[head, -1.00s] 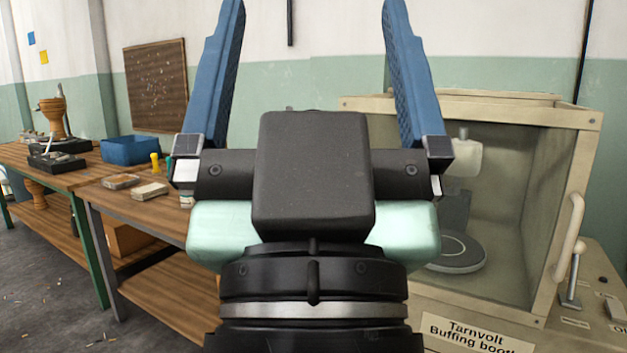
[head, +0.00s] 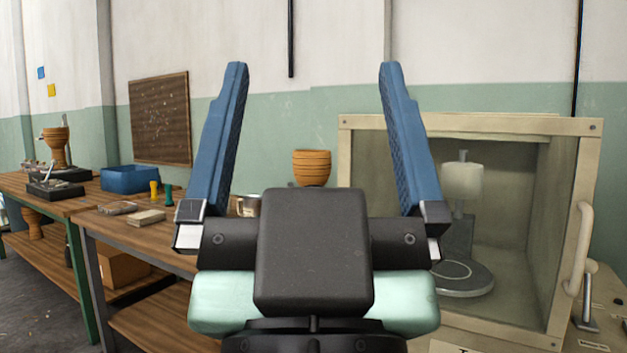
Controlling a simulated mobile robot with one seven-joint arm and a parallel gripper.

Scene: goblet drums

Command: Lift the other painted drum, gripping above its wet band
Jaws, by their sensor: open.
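My gripper (head: 313,66) is open and empty, its two blue fingers pointing up in the picture, wide apart. Between the fingers, beyond the dark gripper body, the top of an orange-brown ringed drum (head: 312,166) shows. Its lower part is hidden by the gripper body, and I cannot make out a wet band on it. Another orange-brown goblet drum (head: 56,146) stands upright on the far left bench, in or behind a dark fixture. A third similar shape (head: 34,223) sits on the shelf below that bench.
A wooden bench (head: 110,225) carries a blue bin (head: 131,178), small yellow and green items, blocks and a metal mug (head: 248,205). A beige buffing booth (head: 345,150) with a clear front and handle stands at the right.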

